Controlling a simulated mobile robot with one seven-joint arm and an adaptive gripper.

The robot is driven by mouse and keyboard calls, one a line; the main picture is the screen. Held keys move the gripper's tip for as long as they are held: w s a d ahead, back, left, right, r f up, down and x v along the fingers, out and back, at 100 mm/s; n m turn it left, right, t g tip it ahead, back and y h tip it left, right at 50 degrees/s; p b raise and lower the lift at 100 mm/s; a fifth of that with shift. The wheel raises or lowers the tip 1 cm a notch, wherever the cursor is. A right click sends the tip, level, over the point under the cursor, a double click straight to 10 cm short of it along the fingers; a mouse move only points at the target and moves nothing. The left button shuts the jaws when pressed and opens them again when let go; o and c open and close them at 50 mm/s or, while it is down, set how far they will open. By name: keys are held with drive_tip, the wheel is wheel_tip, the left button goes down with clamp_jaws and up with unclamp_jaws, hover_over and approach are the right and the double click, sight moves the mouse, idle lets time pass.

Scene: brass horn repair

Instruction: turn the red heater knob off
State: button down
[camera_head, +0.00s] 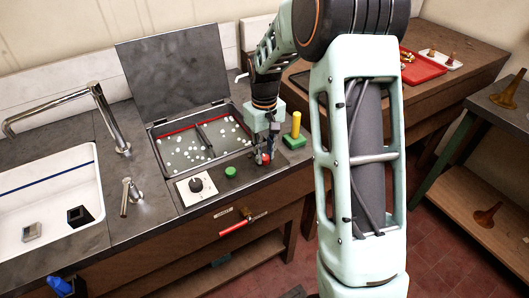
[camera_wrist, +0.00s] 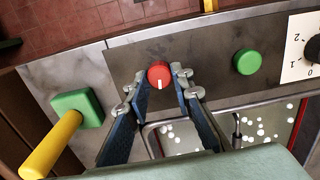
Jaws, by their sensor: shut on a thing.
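The red heater knob (camera_wrist: 159,74) sits on the grey control panel in the wrist view, with a white pointer line on its face. The line points toward the bottom of that picture. My gripper (camera_wrist: 160,82) has its two fingers on either side of the knob and is shut on it.
A green button (camera_head: 231,172) and a black dial (camera_head: 196,185) lie left of the knob. A yellow-handled green block (camera_head: 294,141) stands close on the right. An open-lidded basin (camera_head: 180,152) with white bits lies behind. A red-handled valve (camera_head: 242,224) is on the counter front.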

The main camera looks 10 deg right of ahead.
sight(264, 156)
drive_tip(key=shift+n, duration=0.9)
drive_tip(key=c, duration=1.7)
unclamp_jaws()
wheel_tip(264, 156, up, 12)
drive_tip(key=shift+r, duration=0.1)
